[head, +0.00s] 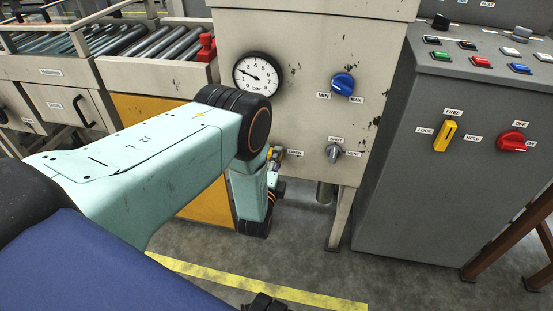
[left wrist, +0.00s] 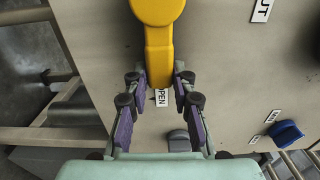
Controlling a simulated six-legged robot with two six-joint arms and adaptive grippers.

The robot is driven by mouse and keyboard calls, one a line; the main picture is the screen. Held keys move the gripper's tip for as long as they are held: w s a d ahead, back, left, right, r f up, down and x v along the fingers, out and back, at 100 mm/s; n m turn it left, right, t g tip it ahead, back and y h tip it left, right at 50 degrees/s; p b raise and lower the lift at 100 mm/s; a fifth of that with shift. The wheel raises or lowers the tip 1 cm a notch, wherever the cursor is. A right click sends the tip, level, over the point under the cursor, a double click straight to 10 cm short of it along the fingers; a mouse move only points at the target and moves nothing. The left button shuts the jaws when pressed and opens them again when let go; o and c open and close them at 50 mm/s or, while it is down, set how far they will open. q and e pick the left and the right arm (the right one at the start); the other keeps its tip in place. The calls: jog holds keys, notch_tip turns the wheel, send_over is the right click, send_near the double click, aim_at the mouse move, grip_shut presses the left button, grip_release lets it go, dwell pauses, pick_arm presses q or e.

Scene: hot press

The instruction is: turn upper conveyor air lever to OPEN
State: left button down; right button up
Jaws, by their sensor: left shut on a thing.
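In the left wrist view the yellow air lever (left wrist: 159,55) has its round hub at the top edge, and its handle runs down the picture. The handle's tip is next to a label reading "PEN" (left wrist: 162,97), its first letter hidden. Another label ending in "UT" (left wrist: 262,10) sits up and to the right of the hub. My left gripper (left wrist: 158,82) has its two purple-padded fingers on either side of the handle's end, shut on it.
On the cream panel are a pressure gauge (head: 257,75), a blue MIN/MAX knob (head: 343,83) and a grey knob (head: 333,153). A grey control console (head: 405,190) stands to the right. Roller conveyors (head: 180,43) are at the back left. The floor in front is open, with a yellow stripe (head: 215,280).

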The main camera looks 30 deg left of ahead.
pick_arm(q)
jog(key=c, duration=1.1)
grip_release()
jog(key=shift+s, duration=0.15)
jog(key=v, duration=1.2)
